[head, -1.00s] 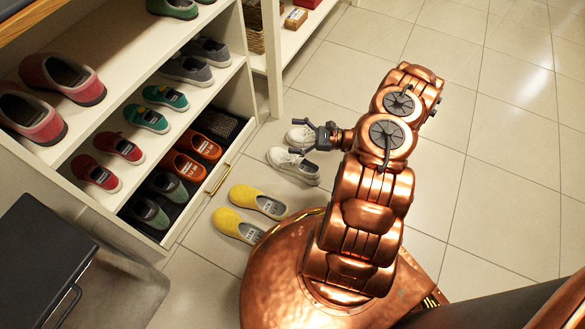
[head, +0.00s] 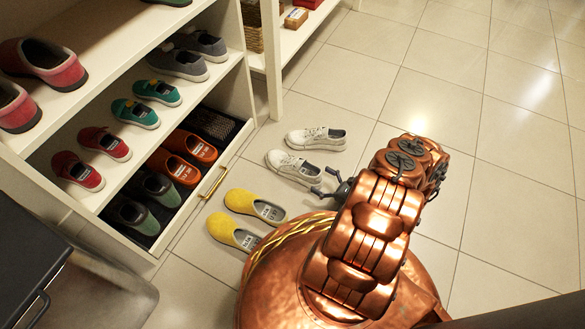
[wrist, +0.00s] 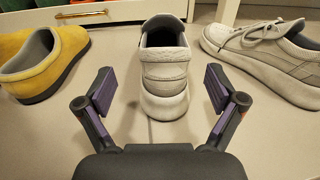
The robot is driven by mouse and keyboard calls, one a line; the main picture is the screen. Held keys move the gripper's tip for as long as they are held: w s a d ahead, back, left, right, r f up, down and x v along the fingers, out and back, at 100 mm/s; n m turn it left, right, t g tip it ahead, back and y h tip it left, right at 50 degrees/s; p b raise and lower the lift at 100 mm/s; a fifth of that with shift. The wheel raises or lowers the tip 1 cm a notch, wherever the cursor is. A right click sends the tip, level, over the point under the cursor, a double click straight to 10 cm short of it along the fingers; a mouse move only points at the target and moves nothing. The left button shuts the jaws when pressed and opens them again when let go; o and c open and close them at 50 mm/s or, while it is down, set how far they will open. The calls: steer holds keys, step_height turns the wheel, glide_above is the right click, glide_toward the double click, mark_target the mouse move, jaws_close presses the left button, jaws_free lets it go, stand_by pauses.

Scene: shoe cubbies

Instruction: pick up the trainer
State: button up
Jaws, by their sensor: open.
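Two white trainers stand on the tiled floor in front of the shoe cubbies. The nearer trainer (head: 293,165) shows in the wrist view (wrist: 165,65) heel towards me, between and ahead of my open fingers. The other trainer (head: 316,138) lies just beyond it and shows at the right in the wrist view (wrist: 268,58). My gripper (head: 332,188) is open and empty, low behind the nearer trainer's heel, and it also shows in the wrist view (wrist: 160,92). I see gaps between both fingers and the shoe.
Yellow shoes (head: 233,231) stand close to the left of the trainers. The cubby unit (head: 236,60) holds several pairs, with a low drawer open and its brass handle (head: 213,183) facing the floor. Open floor (head: 470,110) lies to the right.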

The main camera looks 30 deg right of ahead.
mark_target(306, 170)
steer(key=shift+d+p+x, duration=0.2)
steer(key=shift+p+x, duration=0.1)
steer(key=shift+x, duration=3.25)
steer(key=shift+w+r, duration=0.1)
steer(key=shift+r, duration=0.1)
steer(key=c, duration=1.5)
